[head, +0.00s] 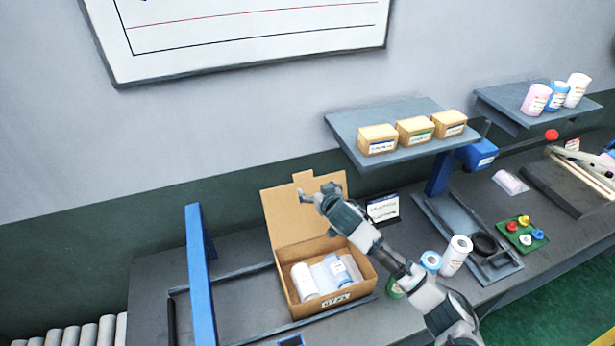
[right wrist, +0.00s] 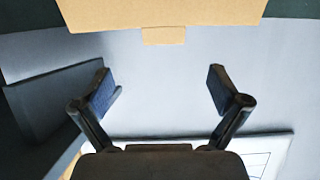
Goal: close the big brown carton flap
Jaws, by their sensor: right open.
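My left gripper is not in view.
A blue post (head: 200,258) stands left of the carton. A shelf with small cartons (head: 415,133) hangs to the right, above the bench.

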